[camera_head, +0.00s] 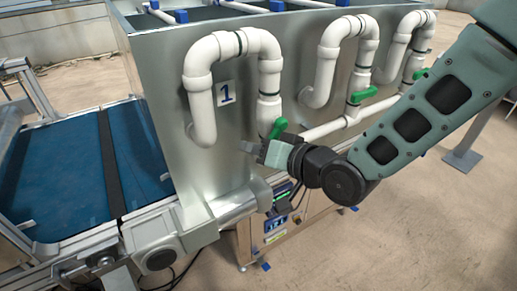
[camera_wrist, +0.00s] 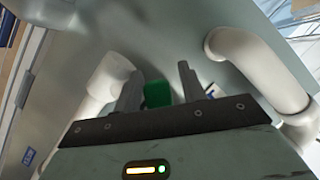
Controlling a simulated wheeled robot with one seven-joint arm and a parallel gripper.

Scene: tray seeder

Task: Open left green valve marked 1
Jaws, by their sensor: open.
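The left green valve handle (camera_head: 278,127) sits on the white pipe beside the label marked 1 (camera_head: 227,93), on the side of the metal tank. It points up at a slant. My gripper (camera_head: 250,147) is at the handle's lower left in the head view and partly covers the pipe below the valve. In the wrist view the green handle (camera_wrist: 157,93) shows between the two fingers of my open gripper (camera_wrist: 160,82). The gripper body hides its lower part, and I cannot tell whether a finger touches it. The label (camera_wrist: 212,90) is partly hidden behind the right finger.
Two more green valves, the middle one (camera_head: 364,95) and the right one (camera_head: 420,73), are on similar white pipes to the right. A blue conveyor belt (camera_head: 70,165) runs at the left. A control box (camera_head: 275,232) stands below my gripper. Open floor lies at lower right.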

